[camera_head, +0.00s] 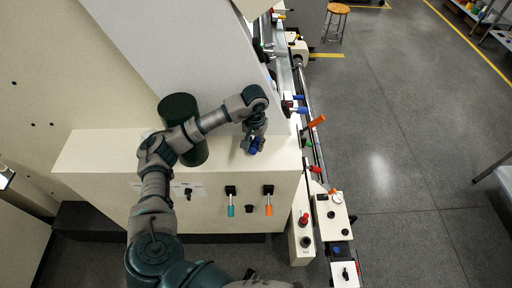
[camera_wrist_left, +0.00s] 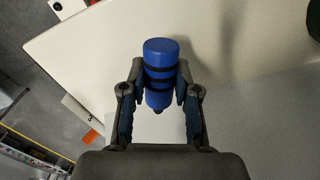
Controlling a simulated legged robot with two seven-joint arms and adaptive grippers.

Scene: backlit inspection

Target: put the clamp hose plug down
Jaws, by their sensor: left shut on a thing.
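The clamp hose plug (camera_wrist_left: 160,48) is a blue cylinder with dark bands and a small dark tip. In the left wrist view it sits between the fingers of my left gripper (camera_wrist_left: 161,76), which is shut on it. In the head view my left gripper (camera_head: 254,143) points down over the right part of the cream cabinet top (camera_head: 105,150), and a bit of the blue plug (camera_head: 253,148) shows at its fingertips. I cannot tell whether the plug touches the top. My right gripper is not in view.
A dark green cylinder (camera_head: 178,108) stands on the cabinet top, left of the gripper, partly behind my arm. A grey panel (camera_head: 180,45) rises behind. A rail with coloured handles (camera_head: 316,122) runs along the right side. The cabinet top near its front edge is bare.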

